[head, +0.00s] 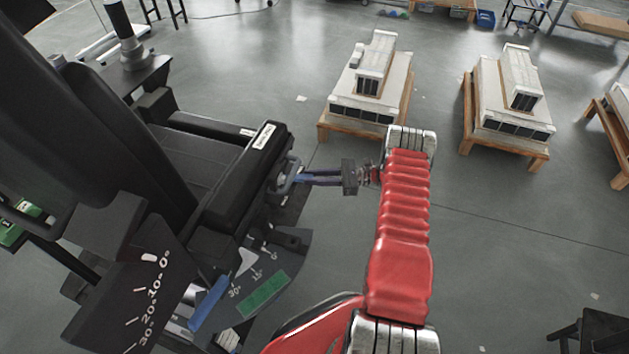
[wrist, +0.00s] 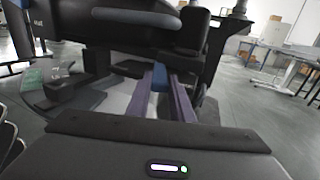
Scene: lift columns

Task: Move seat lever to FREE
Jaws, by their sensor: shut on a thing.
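The black seat (head: 165,150) with its padded armrest (head: 250,165) fills the left of the head view. A blue-grey lever handle (head: 289,180) juts from the seat's side below the armrest front. My gripper (head: 302,178) reaches it from the right, with its two purple-blue fingers shut on it. In the wrist view my gripper (wrist: 162,90) has the blue handle (wrist: 160,77) between its fingertips. The lever's base is hidden under the seat, and I cannot read a FREE mark.
A blue pointer (head: 208,304) and a dial plate with angle numbers and a green patch (head: 263,295) sit below the armrest. White blocks on a wooden pallet (head: 370,88) and a second pallet (head: 508,98) stand behind.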

